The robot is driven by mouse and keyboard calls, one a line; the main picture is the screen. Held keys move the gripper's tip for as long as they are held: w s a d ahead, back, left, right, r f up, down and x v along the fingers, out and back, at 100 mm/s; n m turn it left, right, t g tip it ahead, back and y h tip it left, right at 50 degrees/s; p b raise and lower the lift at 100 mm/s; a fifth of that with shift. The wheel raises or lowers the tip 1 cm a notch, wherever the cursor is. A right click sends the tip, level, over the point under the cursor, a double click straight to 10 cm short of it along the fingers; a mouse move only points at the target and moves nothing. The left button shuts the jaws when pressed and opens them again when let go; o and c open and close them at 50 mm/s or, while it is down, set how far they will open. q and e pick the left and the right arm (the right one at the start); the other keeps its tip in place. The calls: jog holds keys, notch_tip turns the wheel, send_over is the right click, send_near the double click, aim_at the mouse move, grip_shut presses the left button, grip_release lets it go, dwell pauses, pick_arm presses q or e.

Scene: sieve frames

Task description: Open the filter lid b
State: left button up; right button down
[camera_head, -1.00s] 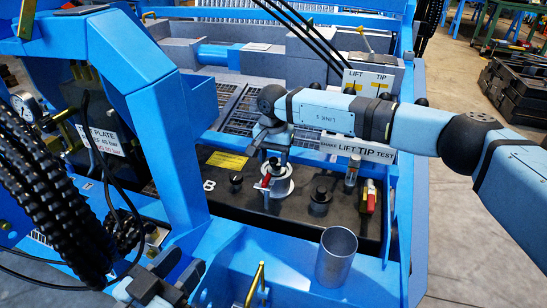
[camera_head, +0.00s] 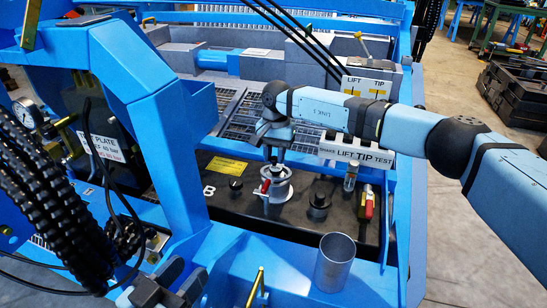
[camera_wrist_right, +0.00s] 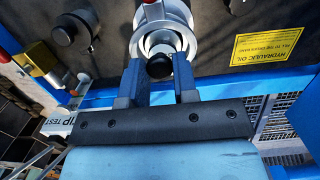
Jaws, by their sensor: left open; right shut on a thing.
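The filter lid b (camera_head: 279,186) is a round silver-grey piece on the black tank top, right of the white letter B. My right gripper (camera_wrist_right: 159,84) is shut on its black knob (camera_wrist_right: 158,66), which sits between the blue fingers in the wrist view. In that view pale rings (camera_wrist_right: 163,22) surround the knob. In the head view the right gripper (camera_head: 273,156) is above the lid. I cannot tell if the lid is clear of its seat. My left gripper (camera_head: 184,277) is open and empty at the bottom left.
A red handle (camera_head: 265,187) is beside the lid. A black cap (camera_head: 319,201) and a red-handled valve (camera_head: 369,204) are to the right. An open metal cylinder (camera_head: 335,263) stands on the blue front ledge. A blue frame post (camera_head: 170,150) rises between the left-side hoses and the tank.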

jog(key=shift+w+d+r, duration=0.25)
jog(key=shift+w+r, duration=0.1)
jog(key=shift+w, duration=0.2)
jog(key=shift+w+d+r, duration=0.2)
jog(key=shift+w+r, duration=0.15)
jog(key=shift+w, duration=0.15)
jog(key=shift+w+d+r, duration=0.15)
jog(key=shift+w+d, duration=0.15)
jog(key=shift+w, duration=0.3)
jog(key=shift+w+d, duration=0.1)
jog(key=shift+w, duration=0.15)
jog(key=c, duration=1.3)
grip_release()
jog(key=shift+c, duration=0.2)
jog(key=o, duration=0.5)
jog(key=shift+c, duration=0.2)
jog(key=shift+r, duration=0.1)
